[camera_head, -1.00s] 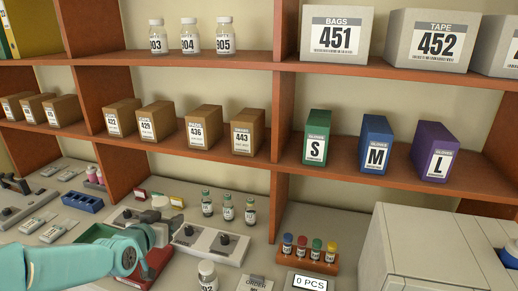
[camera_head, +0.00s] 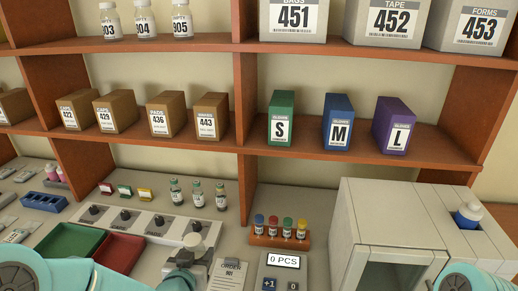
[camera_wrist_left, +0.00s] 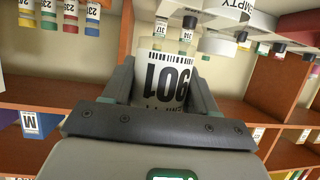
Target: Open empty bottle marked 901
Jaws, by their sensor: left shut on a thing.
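A white bottle with an upside-down 901 label (camera_wrist_left: 165,80) stands between the jaws of my left gripper (camera_wrist_left: 160,95) in the left wrist view. The jaws are shut on its sides. In the head view my left gripper (camera_head: 183,272) is at the bottom, left of centre, with the bottle's white top (camera_head: 193,242) showing above it. Another white object marked EMPTY (camera_wrist_left: 228,18) is close by in the wrist view. Only part of my right arm shows at the bottom right of the head view; its gripper is out of frame.
A grey machine with a glass front (camera_head: 390,260) stands at the right, with a blue and white item (camera_head: 468,214) in its top. A vial rack (camera_head: 280,240), a counter display (camera_head: 283,261) and an order sheet (camera_head: 230,272) are beside my left gripper. Red and green trays (camera_head: 70,243) lie left.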

